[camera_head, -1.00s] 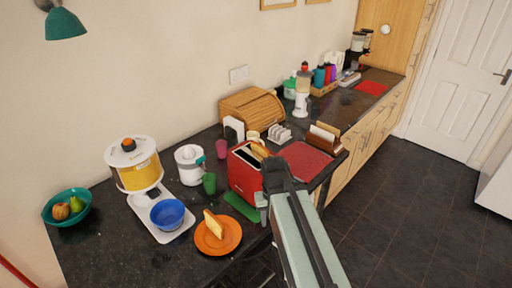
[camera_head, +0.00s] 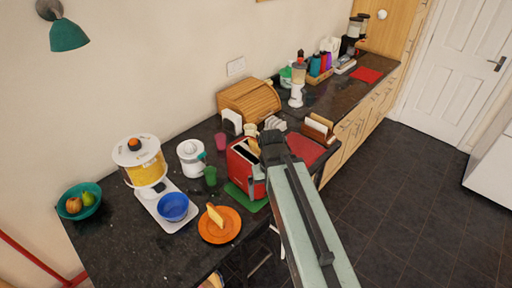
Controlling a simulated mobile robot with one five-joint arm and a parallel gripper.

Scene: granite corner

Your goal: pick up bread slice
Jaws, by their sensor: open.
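A bread slice (camera_head: 215,216) stands tilted on an orange plate (camera_head: 231,232) near the counter's front edge. A red toaster (camera_head: 239,167) stands on a green mat (camera_head: 240,197) behind and right of the plate. A tan piece that looks like bread (camera_head: 253,146) shows at the toaster's top, partly hidden by my arm. My gripper (camera_head: 264,180) is open, in front of the toaster's right side and to the right of the plate. Its fingers are small and largely hidden by my arm, so its exact distance from the toaster is unclear.
A blue bowl (camera_head: 173,207), green cup (camera_head: 210,176), white juicer (camera_head: 191,158) and yellow-bodied appliance (camera_head: 147,167) stand left of the toaster. A wooden bread bin (camera_head: 249,99) is behind it. A red mat (camera_head: 307,150) lies right. The dark floor (camera_head: 400,190) is clear.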

